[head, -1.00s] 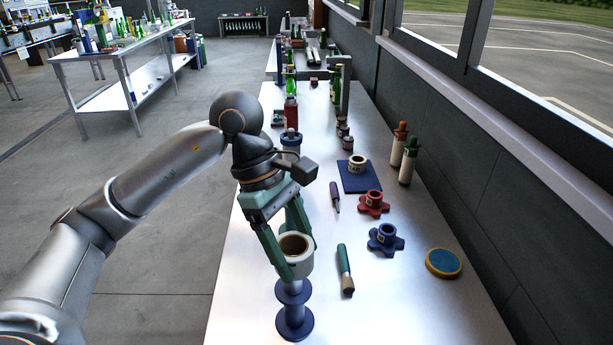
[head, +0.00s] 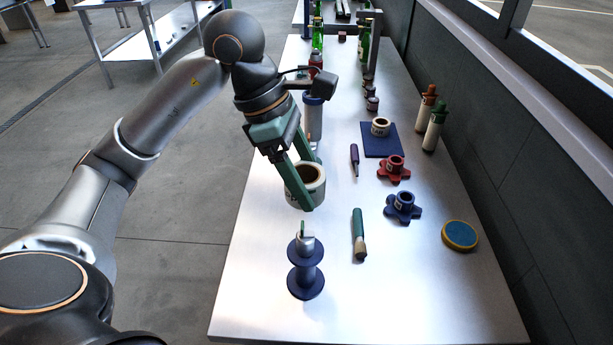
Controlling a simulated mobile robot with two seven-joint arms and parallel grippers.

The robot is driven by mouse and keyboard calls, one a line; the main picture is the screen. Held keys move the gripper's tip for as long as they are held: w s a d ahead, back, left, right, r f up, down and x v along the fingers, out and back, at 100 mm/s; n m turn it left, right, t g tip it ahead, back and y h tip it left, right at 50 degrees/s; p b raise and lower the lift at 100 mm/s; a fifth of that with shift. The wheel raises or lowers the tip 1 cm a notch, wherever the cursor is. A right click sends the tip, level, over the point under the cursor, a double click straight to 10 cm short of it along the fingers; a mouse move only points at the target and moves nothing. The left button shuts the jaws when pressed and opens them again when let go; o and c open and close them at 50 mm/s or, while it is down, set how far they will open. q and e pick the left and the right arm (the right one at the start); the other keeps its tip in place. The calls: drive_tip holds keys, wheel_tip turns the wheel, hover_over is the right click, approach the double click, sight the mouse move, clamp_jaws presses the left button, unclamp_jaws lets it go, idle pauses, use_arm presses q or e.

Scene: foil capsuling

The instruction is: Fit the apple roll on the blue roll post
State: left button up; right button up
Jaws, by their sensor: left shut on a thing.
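The roll (head: 292,192), a cream ring with a brown inner wall, is in my left gripper (head: 311,184). The fingers are shut on its wall, one on the near side and one at the back. A label on its side is too small to read. My right gripper is not in view.
Right of the post lie a green-handled brush (head: 359,235), a blue star-shaped knob (head: 403,207), a red one (head: 393,168) and a blue-yellow disc (head: 460,235). Another ring (head: 380,126) sits on a blue mat (head: 382,148). The table front (head: 400,315) is clear.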

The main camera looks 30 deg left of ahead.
use_arm(q)
drive_tip(key=b, duration=0.5)
hover_over(307, 235)
drive_tip(key=shift+w+a+f, duration=0.15)
drive_tip(key=shift+f, duration=2.55)
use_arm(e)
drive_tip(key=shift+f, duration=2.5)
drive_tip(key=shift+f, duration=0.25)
use_arm(q)
drive_tip(key=shift+f+b, duration=1.65)
drive_tip(key=shift+f, duration=0.1)
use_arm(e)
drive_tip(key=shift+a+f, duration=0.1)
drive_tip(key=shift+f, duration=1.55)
use_arm(q)
drive_tip(key=shift+f+b, duration=0.8)
drive_tip(key=shift+f, duration=0.05)
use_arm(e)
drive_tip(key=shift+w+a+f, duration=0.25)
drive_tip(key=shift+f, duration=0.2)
use_arm(q)
drive_tip(key=shift+f+b, duration=0.5)
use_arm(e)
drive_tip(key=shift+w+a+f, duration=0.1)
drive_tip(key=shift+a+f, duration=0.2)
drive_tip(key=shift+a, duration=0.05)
